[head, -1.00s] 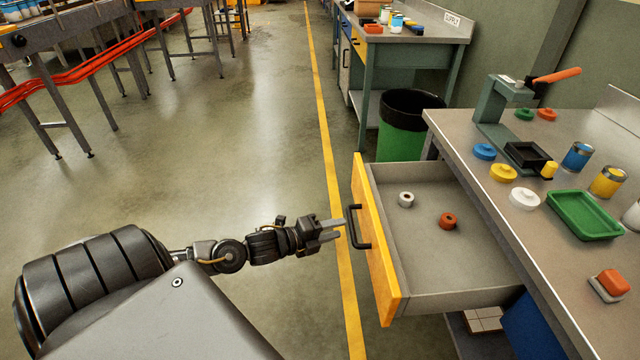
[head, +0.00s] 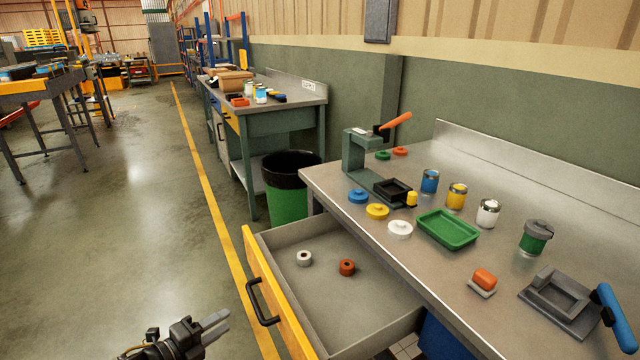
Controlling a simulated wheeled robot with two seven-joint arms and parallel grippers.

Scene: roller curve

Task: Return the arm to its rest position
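My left gripper (head: 217,325) is at the bottom of the head view, left of the drawer. Its two fingers point up and right toward the dark drawer handle (head: 262,303), with floor between them and the handle. They stand slightly apart with nothing visible between them. Most of my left arm is below the picture. My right gripper is not in view.
The metal workbench (head: 335,198) carries a green tray (head: 447,229), lids, cans and a press. A green bin (head: 288,204) stands behind the drawer.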

